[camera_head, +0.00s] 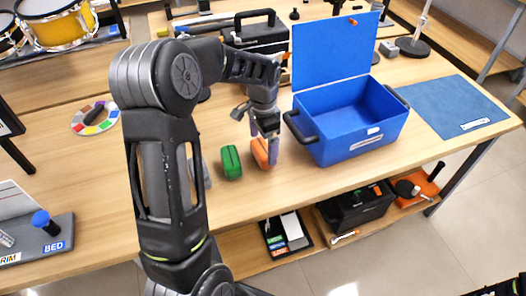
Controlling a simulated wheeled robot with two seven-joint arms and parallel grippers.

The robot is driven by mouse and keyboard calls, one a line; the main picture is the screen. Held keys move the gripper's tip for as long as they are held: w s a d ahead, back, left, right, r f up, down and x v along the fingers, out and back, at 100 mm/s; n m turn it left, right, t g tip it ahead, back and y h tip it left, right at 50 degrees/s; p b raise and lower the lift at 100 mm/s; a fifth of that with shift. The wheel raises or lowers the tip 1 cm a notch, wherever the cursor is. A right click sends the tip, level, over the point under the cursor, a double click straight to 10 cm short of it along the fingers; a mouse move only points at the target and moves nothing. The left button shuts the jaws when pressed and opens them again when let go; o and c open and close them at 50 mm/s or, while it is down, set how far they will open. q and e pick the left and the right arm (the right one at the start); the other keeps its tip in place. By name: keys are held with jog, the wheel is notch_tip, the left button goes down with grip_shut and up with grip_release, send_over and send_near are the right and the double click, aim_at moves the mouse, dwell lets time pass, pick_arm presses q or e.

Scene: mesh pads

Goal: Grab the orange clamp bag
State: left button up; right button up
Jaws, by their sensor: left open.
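The orange clamp bag (259,153) stands on the wooden table, just left of the blue box. My left arm comes in from the left and reaches over the table, with its left gripper (267,149) pointing down at the orange bag. The gripper is open. One finger shows in front of the bag's right side and covers part of it. I cannot tell whether the fingers touch the bag. A green bag (231,163) stands a little to the left of the orange one. My right gripper is not in view.
An open blue box (363,143) with dark handles stands close right of the gripper. A blue mat (447,105) lies to its right. A black toolbox (259,36) stands behind. A grey object (205,174) is partly hidden by my arm. Table front is clear.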

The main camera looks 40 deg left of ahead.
pick_arm(q)
notch_tip(320, 180, down, 2)
jog(key=shift+f, duration=0.25)
jog(key=shift+c, duration=0.2)
jog(key=c, duration=1.4)
